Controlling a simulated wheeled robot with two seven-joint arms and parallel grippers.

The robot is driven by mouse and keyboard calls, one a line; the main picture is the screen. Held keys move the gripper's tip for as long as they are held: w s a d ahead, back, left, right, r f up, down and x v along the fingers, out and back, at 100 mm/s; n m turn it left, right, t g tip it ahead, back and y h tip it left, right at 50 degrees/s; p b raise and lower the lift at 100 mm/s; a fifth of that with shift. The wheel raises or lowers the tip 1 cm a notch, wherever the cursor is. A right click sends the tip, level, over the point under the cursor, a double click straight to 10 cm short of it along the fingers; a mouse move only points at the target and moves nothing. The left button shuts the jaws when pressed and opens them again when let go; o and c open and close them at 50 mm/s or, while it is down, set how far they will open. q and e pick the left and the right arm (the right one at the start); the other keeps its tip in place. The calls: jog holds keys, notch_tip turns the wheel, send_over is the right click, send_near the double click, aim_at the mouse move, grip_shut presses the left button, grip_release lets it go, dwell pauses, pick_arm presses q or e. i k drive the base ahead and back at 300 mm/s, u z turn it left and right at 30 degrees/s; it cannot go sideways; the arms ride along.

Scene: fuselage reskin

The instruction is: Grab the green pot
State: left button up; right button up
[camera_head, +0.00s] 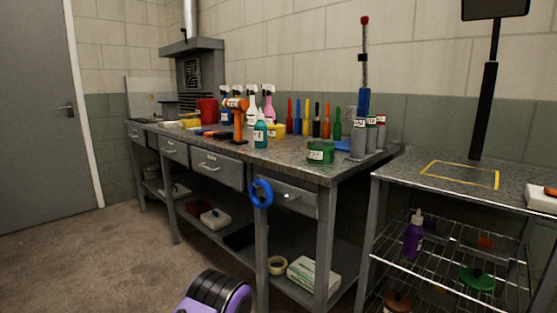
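A green pot (320,152) with a pale label stands upright on the grey workbench (284,166), near its front edge at the right end. Nothing touches or covers it from this view. Another green item (476,279) with a dark knob sits on the wire shelf of the right-hand table, partly behind the shelf wires; I cannot tell exactly what it is. Neither of my grippers is in view. Only a purple and black arm part of mine shows at the bottom edge, well below and apart from the green pot.
Grey cans (358,139) and a blue-based tool (363,100) stand right of the pot. A teal bottle (260,134) and an orange tool (238,120) stand to its left. A blue ring (261,193) hangs at the bench front. The floor (90,250) at left is clear.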

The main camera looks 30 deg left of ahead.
aim_at(319, 152)
jog(key=u, duration=0.25)
jog(key=k, duration=0.55)
jog(key=z, duration=0.6)
jog(key=i, duration=1.05)
jog(key=u, duration=0.5)
jog(key=i, duration=0.6)
jog(key=u, duration=0.8)
